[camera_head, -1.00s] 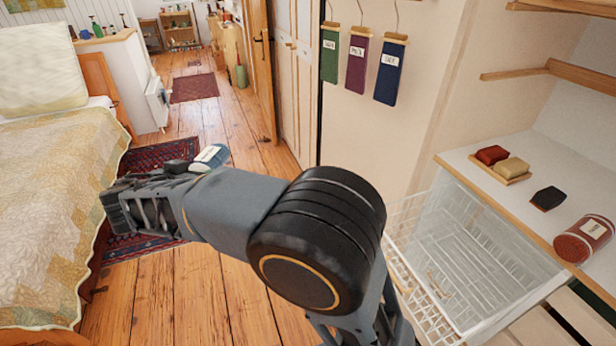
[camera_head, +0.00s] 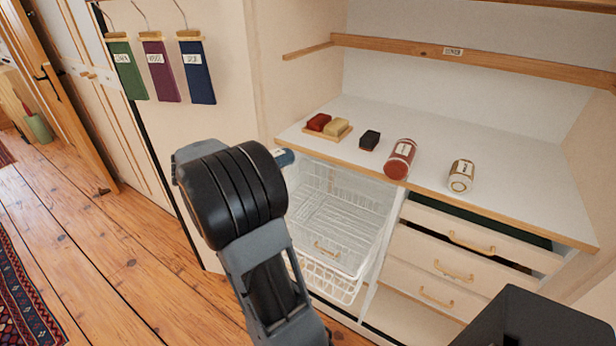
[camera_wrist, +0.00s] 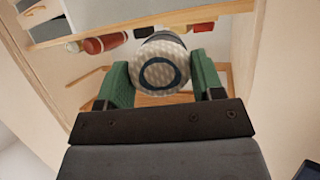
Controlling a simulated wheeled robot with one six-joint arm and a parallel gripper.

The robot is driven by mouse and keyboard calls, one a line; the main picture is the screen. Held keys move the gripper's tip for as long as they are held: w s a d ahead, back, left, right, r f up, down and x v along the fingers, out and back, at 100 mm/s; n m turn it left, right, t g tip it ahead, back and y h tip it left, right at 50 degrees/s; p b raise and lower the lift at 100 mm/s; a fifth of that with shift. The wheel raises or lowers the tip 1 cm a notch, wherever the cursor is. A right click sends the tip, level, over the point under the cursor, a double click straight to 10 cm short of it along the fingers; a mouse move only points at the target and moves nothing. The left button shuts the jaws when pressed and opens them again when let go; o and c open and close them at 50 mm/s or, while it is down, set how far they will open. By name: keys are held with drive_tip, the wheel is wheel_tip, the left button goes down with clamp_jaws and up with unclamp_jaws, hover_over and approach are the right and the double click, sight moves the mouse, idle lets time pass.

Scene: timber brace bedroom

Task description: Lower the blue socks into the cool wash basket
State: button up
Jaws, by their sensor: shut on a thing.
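My gripper (camera_wrist: 160,70) is shut on a rolled bundle, the blue socks (camera_wrist: 163,66). In the wrist view its round pale end with a dark blue ring sits between the two green fingers. In the head view only a small blue piece of the socks (camera_head: 285,157) shows past my arm. My arm hides the fingers there. A white wire basket (camera_head: 345,292), the only basket in view, is pulled out below the white worktop, and its visible inside looks empty. The socks appear near its back left side in the picture; their exact height over it I cannot tell.
The worktop (camera_head: 480,205) holds red and yellow blocks on a small tray, a black block (camera_head: 370,140), a red roll (camera_head: 400,158) and a cream roll (camera_head: 461,176). Drawers (camera_head: 455,270) stand right of the basket. Green, purple and blue labelled cloths (camera_head: 197,73) hang on the left wall.

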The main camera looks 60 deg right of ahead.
drive_tip(key=s+d+f+m+g+y+b, duration=0.15)
drive_tip(key=s+d+m+g, duration=0.25)
drive_tip(key=s+d, duration=0.6)
wheel_tip(320, 180, down, 11)
drive_tip(key=s+a, duration=0.1)
drive_tip(key=s, duration=0.1)
drive_tip(key=shift+s+a+r+y+b, duration=0.15)
drive_tip(key=shift+a+r+y+b, duration=0.05)
drive_tip(key=shift+a+y+b, duration=0.15)
drive_tip(key=shift+d, duration=0.1)
drive_tip(key=shift+w+d+b, duration=0.5)
drive_tip(key=shift+w+b, duration=0.25)
drive_tip(key=shift+w, duration=0.05)
drive_tip(key=shift+w+d+b, duration=0.5)
drive_tip(key=shift+w+b, duration=0.2)
drive_tip(key=shift+w, duration=0.05)
drive_tip(key=shift+f, duration=0.2)
